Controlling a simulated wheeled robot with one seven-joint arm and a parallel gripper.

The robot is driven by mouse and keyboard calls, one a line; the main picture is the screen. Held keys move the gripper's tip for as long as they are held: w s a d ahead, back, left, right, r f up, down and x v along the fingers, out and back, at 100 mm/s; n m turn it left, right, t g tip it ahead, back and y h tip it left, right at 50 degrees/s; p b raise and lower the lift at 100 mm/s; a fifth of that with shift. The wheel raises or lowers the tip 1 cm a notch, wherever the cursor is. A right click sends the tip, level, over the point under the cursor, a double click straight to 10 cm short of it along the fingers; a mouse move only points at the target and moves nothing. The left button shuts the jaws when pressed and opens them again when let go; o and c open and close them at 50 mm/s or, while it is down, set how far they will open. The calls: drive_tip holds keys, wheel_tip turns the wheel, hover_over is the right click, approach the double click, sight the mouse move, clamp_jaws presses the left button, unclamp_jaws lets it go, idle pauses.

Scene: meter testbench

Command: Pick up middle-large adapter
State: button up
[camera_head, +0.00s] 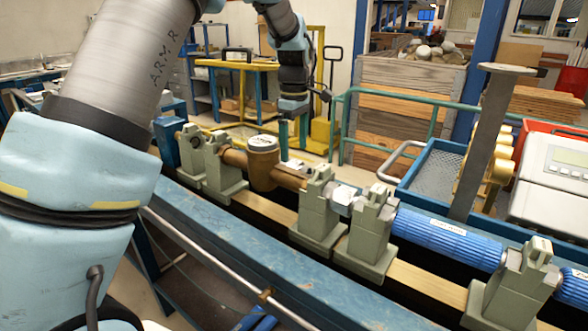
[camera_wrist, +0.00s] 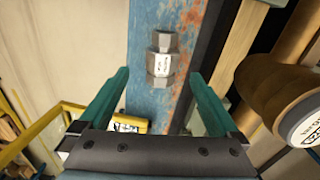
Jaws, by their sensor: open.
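A grey metal hex adapter (camera_wrist: 162,62), with a wider middle and a pale label, sits on the worn blue beam (camera_wrist: 190,25) in the wrist view. My gripper (camera_wrist: 158,80) is open, with its two teal fingers apart to the left and right of the adapter's line. Nothing is held between them. In the head view, my gripper (camera_head: 293,130) points down behind the brass meter (camera_head: 262,172). I cannot tell for sure which small item under it there is this adapter.
The brass meter also shows at the right of the wrist view (camera_wrist: 270,90), close to my right finger. Grey-green clamps (camera_head: 320,215) line the bench, with a silver fitting (camera_head: 343,198) and a blue cylinder (camera_head: 445,238). A tall metal bar (camera_head: 482,145) stands at the right.

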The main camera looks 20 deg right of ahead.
sight(294, 161)
drive_tip(key=shift+s+f+p, duration=0.2)
drive_tip(key=shift+f+p, duration=0.7)
drive_tip(key=shift+f, duration=2)
clamp_jaws()
